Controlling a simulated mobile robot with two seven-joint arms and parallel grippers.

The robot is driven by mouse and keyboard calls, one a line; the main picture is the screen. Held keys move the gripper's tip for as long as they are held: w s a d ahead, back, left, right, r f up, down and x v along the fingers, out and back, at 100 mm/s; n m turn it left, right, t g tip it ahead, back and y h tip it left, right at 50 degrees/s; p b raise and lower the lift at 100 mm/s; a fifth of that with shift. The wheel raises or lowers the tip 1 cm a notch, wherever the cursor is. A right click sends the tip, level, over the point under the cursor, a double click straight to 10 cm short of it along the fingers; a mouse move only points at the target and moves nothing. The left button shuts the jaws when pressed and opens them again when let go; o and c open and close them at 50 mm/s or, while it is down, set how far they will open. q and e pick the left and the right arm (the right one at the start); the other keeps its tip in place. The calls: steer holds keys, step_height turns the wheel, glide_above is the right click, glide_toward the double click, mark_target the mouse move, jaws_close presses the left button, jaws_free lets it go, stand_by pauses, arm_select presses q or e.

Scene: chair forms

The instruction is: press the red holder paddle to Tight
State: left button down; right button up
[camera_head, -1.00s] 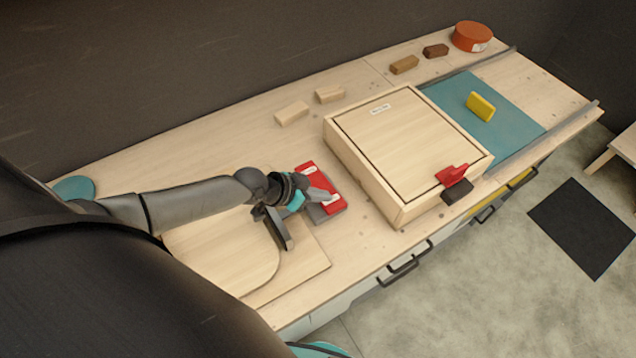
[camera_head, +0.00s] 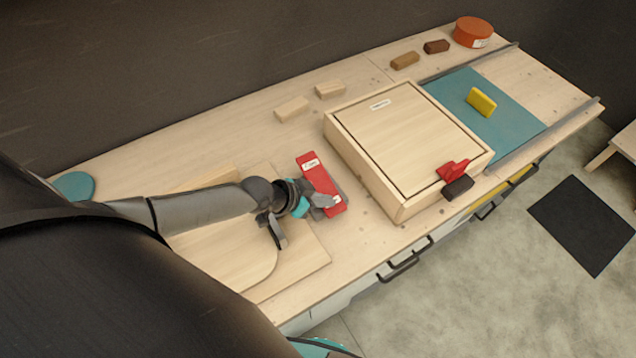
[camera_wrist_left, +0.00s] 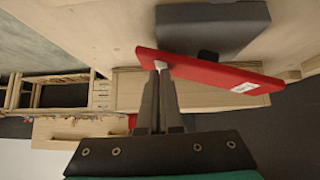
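The red holder paddle (camera_head: 318,180) is a long flat bar on a grey base (camera_head: 338,186), on the bench left of the shallow wooden box. It has a white label at its far end and another near its front end; I cannot read either. It looks tilted, far end up. My left gripper (camera_head: 327,201) is at the paddle's front end, fingers together and empty. In the left wrist view the shut fingertips (camera_wrist_left: 160,70) touch or nearly touch one end of the red paddle (camera_wrist_left: 205,72), with the grey base (camera_wrist_left: 212,28) behind. My right gripper is not in view.
The wooden box (camera_head: 405,140) with a red catch (camera_head: 453,171) stands right of the paddle. A wooden board (camera_head: 300,268) lies under my left arm. Light wooden blocks (camera_head: 291,109) lie behind. A yellow block (camera_head: 481,102) stands on a teal panel at the right.

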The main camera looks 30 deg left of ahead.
arm_select(q)
steer(key=shift+s+d+f, duration=0.1)
steer(key=shift+s, duration=0.05)
steer(key=shift+d+r+p, duration=0.1)
steer(key=shift+r+p, duration=0.4)
steer(key=shift+p, duration=0.05)
steer(key=r+p, duration=0.3)
steer(key=shift+s+d+r+p, duration=0.25)
steer(key=shift+d+r+p, duration=0.05)
steer(key=shift+d+r, duration=0.05)
steer(key=s+a+r+p, duration=0.2)
steer(key=s+r, duration=0.4)
steer(key=s, duration=0.1)
steer(key=shift+d, duration=0.1)
